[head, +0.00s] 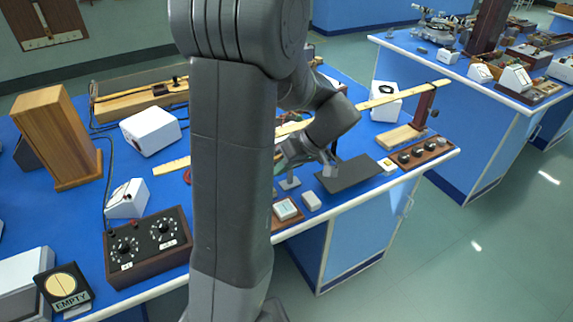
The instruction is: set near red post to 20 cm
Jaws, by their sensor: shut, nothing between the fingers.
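A dark red post (424,104) stands upright on a pale wooden base (402,136) at the right end of the near blue bench. A long yellow wooden rule (385,98) runs across the bench, and its right end reaches the top of this post. Its markings are too small to read. My gripper (330,168) is shut and empty, left of the post and apart from it, over the bench near a dark flat plate (350,174). My arm hides the middle of the rule and part of the bench.
A board with several dark knobs (424,150) lies at the bench's front right edge. White boxes (385,100) stand behind the rule. At left are a wooden block (55,135) and a dial box (148,247). A second bench (520,98) carries instruments; green floor lies between.

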